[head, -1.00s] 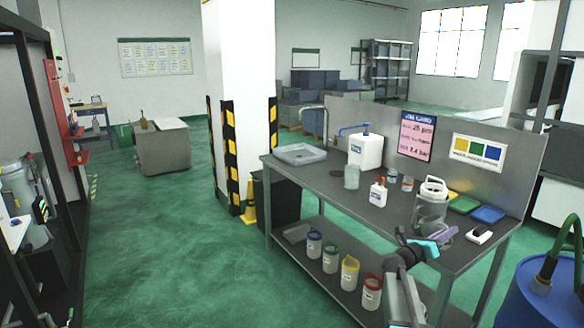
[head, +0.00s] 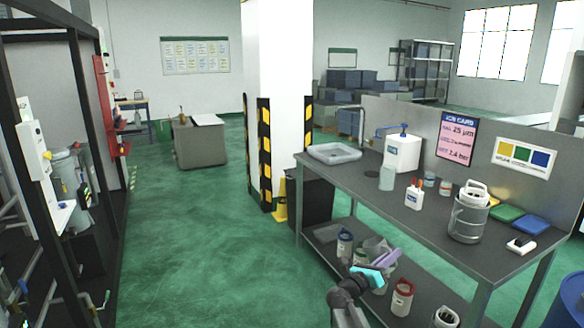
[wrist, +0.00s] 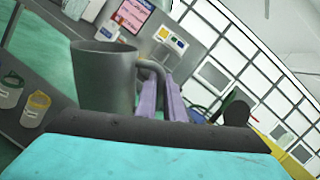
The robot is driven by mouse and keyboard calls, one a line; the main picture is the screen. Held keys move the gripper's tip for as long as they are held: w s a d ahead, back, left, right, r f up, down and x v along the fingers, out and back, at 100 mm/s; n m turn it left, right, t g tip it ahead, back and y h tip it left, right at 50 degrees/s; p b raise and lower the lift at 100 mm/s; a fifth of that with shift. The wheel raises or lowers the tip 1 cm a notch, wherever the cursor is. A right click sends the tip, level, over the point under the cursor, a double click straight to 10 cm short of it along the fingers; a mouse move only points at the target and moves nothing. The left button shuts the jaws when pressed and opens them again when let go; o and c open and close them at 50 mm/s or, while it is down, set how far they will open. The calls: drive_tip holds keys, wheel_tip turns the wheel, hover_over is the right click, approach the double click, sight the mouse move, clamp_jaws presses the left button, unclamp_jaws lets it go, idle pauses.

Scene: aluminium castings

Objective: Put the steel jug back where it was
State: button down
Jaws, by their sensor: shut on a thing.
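The steel jug (wrist: 102,82) is a grey metal cup with a curved side handle, large in the wrist view. My gripper (wrist: 174,103) has its purple fingers closed at the jug's handle. The gripper partly hides the jug there.
The workbench (head: 400,190) carries a tray (head: 334,153), a white dispenser (head: 402,153), a lidded metal canister (head: 469,213) and coloured pads. Its lower shelf holds several jars, including a red-rimmed one (head: 402,298). A striped pillar (head: 278,110) stands behind. Green floor (head: 200,240) is clear to the left.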

drive_tip(key=s+a+f+n+t+y+b, duration=0.15)
drive_tip(key=s+a, duration=0.35)
drive_tip(key=a, duration=0.5)
drive_tip(key=s+a+f+n+t+y+p, duration=0.1)
drive_tip(key=s+a+f, duration=0.25)
drive_tip(key=a, duration=0.55)
drive_tip(key=s+d+r+m+g+h, duration=0.1)
drive_tip(key=s+d+r+m+h, duration=0.1)
drive_tip(key=s, duration=0.4)
drive_tip(key=shift+d+r+g, duration=0.15)
drive_tip(key=shift+d+g, duration=0.2)
drive_tip(key=shift+d, duration=0.1)
